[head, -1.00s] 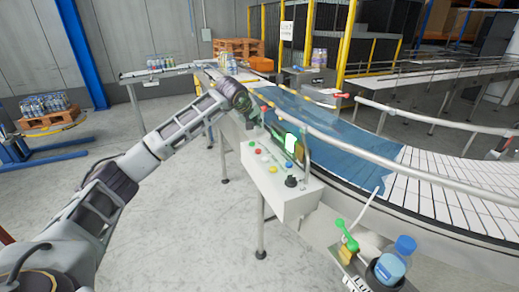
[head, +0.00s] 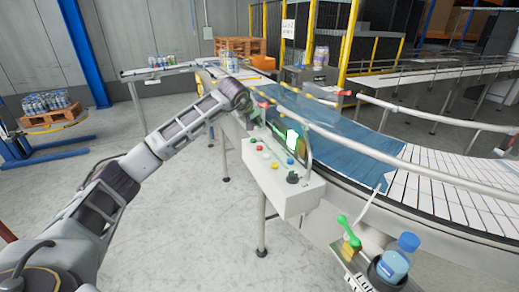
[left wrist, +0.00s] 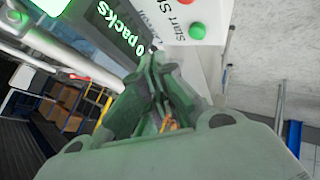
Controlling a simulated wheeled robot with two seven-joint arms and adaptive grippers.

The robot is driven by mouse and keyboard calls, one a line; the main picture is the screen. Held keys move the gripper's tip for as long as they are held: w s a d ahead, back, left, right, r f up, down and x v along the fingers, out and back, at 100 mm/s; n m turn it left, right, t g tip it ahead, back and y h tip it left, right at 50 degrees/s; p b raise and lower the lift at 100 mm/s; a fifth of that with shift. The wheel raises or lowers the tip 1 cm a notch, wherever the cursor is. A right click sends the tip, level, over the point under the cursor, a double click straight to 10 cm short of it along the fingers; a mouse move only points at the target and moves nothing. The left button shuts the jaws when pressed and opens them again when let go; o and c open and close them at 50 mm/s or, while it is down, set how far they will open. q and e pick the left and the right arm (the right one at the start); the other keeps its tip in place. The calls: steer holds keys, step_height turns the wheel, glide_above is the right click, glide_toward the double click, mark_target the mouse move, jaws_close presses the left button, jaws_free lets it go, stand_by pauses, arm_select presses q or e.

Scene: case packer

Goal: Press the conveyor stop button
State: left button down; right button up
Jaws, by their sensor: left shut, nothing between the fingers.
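A white control box (head: 295,197) beside the conveyor carries several coloured buttons. Its red button (head: 259,149) sits near the end closest to my left gripper (head: 250,117), with the green button beside it. In the left wrist view, a green button (left wrist: 197,30) shows beside a "Start" label, and the red button (left wrist: 185,3) is cut by the top edge. The second label is only partly legible. My left gripper also fills the middle of that view (left wrist: 153,53); its green fingers are closed and empty, apart from the buttons. My right gripper is not in view.
A lit screen (head: 291,139) reading "0 packs" in the wrist view stands behind the buttons. Conveyor rails (head: 345,140) run past the box. A blue-capped bottle (head: 397,262) stands in a holder at lower right. The floor left of the box is clear.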

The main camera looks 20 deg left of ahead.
mark_target(260, 148)
arm_select(q)
steer(key=shift+f+b, duration=1)
steer(key=shift+f, duration=0.85)
steer(key=shift+f+b, duration=0.95)
steer(key=shift+f, duration=0.6)
steer(key=shift+f+b, duration=0.3)
steer(key=shift+f, duration=0.15)
steer(key=shift+f+b, duration=0.35)
steer(key=shift+f, duration=0.2)
stand_by(0.4)
steer(key=shift+r, duration=0.3)
steer(key=shift+r+p, duration=0.6)
steer(key=shift+r, duration=0.05)
stand_by(0.3)
